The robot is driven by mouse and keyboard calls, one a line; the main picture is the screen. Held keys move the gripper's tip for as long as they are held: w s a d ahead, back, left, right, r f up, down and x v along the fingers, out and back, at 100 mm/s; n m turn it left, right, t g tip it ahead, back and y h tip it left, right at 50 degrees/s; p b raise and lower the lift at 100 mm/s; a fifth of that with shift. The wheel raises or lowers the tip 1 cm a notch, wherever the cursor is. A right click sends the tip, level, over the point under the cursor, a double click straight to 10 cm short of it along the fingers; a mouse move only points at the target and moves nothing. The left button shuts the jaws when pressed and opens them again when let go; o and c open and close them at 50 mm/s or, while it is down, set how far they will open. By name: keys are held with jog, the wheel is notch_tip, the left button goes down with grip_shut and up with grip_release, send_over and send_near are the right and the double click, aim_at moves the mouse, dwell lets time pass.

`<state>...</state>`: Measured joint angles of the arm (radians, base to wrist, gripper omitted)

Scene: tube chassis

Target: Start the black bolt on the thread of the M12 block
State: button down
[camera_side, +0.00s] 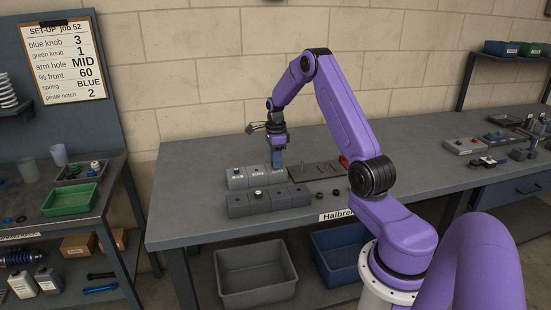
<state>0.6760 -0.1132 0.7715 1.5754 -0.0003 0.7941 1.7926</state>
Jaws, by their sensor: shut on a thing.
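My gripper (277,166) points down over the right end of the back row of grey blocks (237,178). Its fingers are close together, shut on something. The held thing is too small and hidden to make out, so I cannot tell whether it is the black bolt. I cannot tell whether it touches the block below. The blocks have small labels that are too small to read, so I cannot pick out the M12 block. Two small dark round parts, one (320,194) and another (336,192), lie on the bench to the right of the front row.
The bench front left is clear. Bins stand below.

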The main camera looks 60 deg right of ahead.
jog(key=c, duration=0.8)
grip_release()
notch_tip(320, 180, up, 17)
jog(key=w+a+n, duration=0.1)
jog(key=a+n, duration=0.8)
jog(key=a, duration=0.7)
jog(key=s+a+f+n, duration=0.1)
jog(key=s+a+n, duration=1.7)
jog(key=a+n, duration=0.25)
jog(key=s+f+n, duration=0.1)
jog(key=s+n, duration=0.2)
jog(key=s, duration=0.1)
jog(key=s+f+n, duration=0.1)
jog(key=s+n, duration=0.2)
jog(key=s, duration=0.2)
jog(key=s+f+n, duration=0.1)
jog(key=s+n, duration=0.3)
jog(key=shift+s+a+f, duration=0.1)
jog(key=shift+s+a, duration=0.05)
jog(key=shift+s, duration=0.2)
